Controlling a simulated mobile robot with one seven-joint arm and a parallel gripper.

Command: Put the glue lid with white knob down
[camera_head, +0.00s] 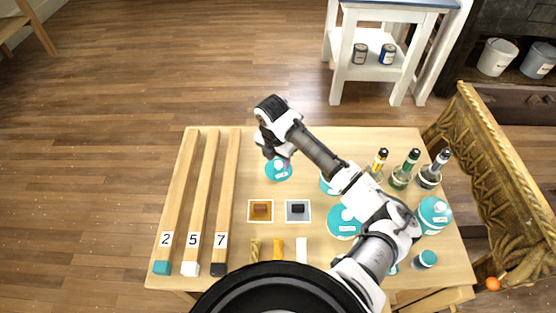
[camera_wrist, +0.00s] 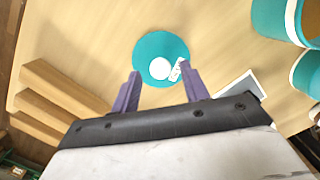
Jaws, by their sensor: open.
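A teal round lid with a white knob and a small white label (camera_wrist: 161,57) lies on the wooden table, and it also shows in the head view (camera_head: 278,169). My gripper (camera_wrist: 161,84) is open, its two purple fingers apart at the near side of the lid. The white knob (camera_wrist: 159,68) shows between and just beyond the fingertips. The fingers do not visibly hold anything. In the head view my gripper's fingertips are mostly hidden by my own wrist above the lid.
Three long wooden bars (camera_head: 202,200) marked 2, 5 and 7 lie to the left. Orange and grey squares (camera_head: 261,211) with small blocks lie in front. Teal containers (camera_head: 434,214) and bottles (camera_head: 401,176) stand on the right. Bare table (camera_head: 330,140) lies behind the lid.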

